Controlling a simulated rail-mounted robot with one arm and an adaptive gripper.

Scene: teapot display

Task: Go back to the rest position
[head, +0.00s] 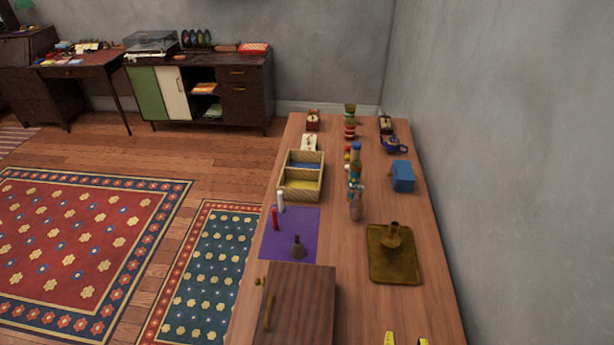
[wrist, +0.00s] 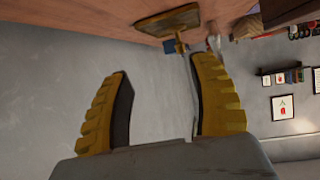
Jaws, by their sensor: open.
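My gripper (wrist: 160,105) fills the lower part of the wrist view, with its two yellow ribbed fingers spread apart and nothing between them. In the head view only the yellow fingertips of my gripper (head: 406,339) show at the bottom edge, over the near right part of the long wooden table (head: 345,285). A brass tray (head: 395,270) with a brass candlestick-like piece (head: 392,236) on it stands beyond the fingertips. The tray also shows at the top of the wrist view (wrist: 165,20), apart from the fingers.
A brown wooden box (head: 300,305) stands at the near left. A purple mat (head: 285,225) holds a small dark bell-shaped thing (head: 298,248) and two small bottles. A divided box (head: 301,185), several bottles and a blue box (head: 402,176) stand farther back. A grey wall (head: 500,150) runs along the right.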

